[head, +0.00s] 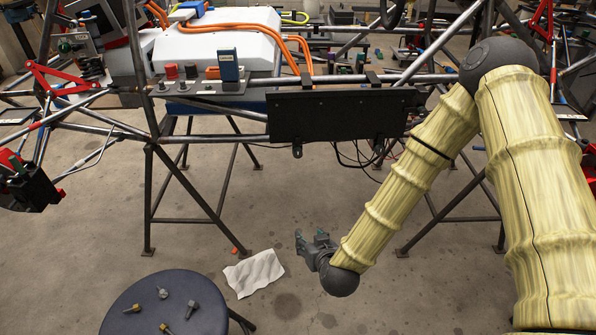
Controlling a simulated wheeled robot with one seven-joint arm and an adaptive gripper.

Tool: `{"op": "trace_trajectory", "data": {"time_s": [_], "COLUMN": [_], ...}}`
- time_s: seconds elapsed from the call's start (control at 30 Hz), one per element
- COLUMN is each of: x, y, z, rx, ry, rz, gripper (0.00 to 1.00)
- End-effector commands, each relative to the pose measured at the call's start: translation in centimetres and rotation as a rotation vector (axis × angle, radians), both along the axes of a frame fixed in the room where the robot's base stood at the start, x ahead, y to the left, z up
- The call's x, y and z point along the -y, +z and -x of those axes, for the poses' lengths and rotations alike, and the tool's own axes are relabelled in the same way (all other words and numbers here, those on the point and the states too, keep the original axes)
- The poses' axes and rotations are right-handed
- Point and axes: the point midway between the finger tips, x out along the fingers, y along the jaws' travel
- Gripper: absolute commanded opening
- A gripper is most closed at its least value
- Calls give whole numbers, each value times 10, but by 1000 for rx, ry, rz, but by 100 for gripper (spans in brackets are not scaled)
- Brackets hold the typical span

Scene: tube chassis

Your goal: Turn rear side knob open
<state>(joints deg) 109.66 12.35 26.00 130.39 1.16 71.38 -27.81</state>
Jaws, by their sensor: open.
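A metal bracket plate (205,87) on the chassis side tube carries several small controls. A red knob (171,72) stands at its left, with a darker red-and-black knob (191,72) beside it. An orange-topped part (212,73) and an upright blue block (229,66) stand to their right. I cannot tell which control is the rear side knob or how any is turned. My gripper (306,240) is open and empty, low over the floor, well below and right of the bracket, touching none of these controls.
A black panel (335,115) hangs on the chassis rail, between the bracket and my arm. Trestle legs (190,190) stand below. A round dark stool (165,290) with several bolts and a white cloth (254,273) are at lower left. Orange cables (292,50) run above the panel.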

Motion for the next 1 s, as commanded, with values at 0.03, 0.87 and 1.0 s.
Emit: {"op": "trace_trajectory", "data": {"time_s": [0.03, 0.87, 1.0], "x": [-6, -29, -29], "y": [-3, 120, 119], "z": [-18, -139, -157], "rx": [58, 581, 581], "ry": [-11, -193, -195], "rz": [-7, 6, 5], "gripper": [49, 49, 49]}}
